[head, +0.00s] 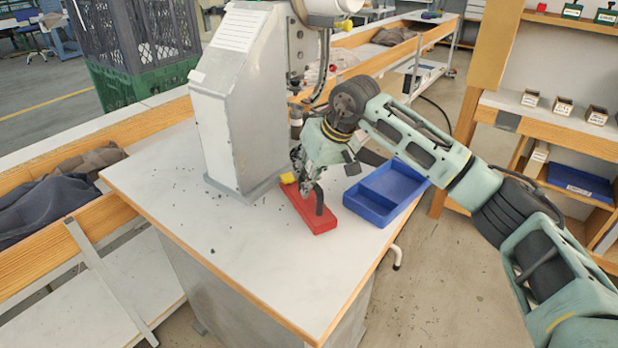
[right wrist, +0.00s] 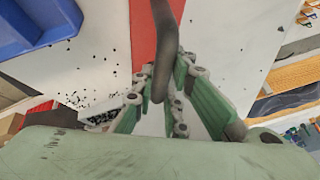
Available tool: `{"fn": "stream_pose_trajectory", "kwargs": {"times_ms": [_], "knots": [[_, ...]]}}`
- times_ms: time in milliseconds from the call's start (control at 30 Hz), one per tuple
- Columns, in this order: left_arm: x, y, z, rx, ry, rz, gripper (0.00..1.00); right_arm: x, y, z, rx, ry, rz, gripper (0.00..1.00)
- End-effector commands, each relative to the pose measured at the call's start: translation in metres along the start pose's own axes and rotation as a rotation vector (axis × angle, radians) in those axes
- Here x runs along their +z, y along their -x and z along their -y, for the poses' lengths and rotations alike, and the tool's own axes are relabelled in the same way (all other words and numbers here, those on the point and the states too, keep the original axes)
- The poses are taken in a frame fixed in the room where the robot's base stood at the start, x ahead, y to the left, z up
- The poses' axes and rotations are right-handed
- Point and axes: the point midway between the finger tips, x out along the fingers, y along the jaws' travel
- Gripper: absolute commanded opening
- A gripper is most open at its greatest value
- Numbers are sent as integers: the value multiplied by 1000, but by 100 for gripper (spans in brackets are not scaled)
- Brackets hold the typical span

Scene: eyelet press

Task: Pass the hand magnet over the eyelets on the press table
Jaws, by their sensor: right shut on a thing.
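The hand magnet (head: 318,224) is a red bar with a dark bent handle, low over or on the press table (head: 270,260), right of the press foot. I cannot tell whether it touches the tabletop. My right gripper (head: 308,184) is shut on the magnet's handle from above; in the right wrist view the dark handle (right wrist: 164,35) runs between the green fingers, with the red bar (right wrist: 143,35) behind it. The eyelets (head: 175,197) are small dark specks scattered left of and in front of the press; specks also show in the right wrist view (right wrist: 98,50). My left gripper is not in view.
The grey press (head: 225,120) stands at the back of the table. An empty blue tray (head: 392,185) with compartments sits at the right edge, close beside the magnet. A wooden trough with dark cloth (head: 60,205) borders the table's left. The table's front is mostly clear.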

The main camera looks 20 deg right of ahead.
Motion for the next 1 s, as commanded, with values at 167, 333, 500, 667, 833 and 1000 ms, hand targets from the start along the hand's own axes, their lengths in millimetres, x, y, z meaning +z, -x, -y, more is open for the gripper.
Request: {"fn": "stream_pose_trajectory", "kwargs": {"times_ms": [167,333,500,667,833,1000], "knots": [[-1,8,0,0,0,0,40,-7,14,3,-1,1,-6,0],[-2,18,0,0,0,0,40,-13,29,6,-2,1,-6,0],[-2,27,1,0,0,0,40,-19,43,9,-1,1,-6,0],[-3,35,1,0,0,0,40,-25,57,12,-1,1,-6,0],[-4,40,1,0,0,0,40,-28,65,14,-2,0,-4,0],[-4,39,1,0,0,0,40,-27,65,14,-2,0,-4,0]]}}
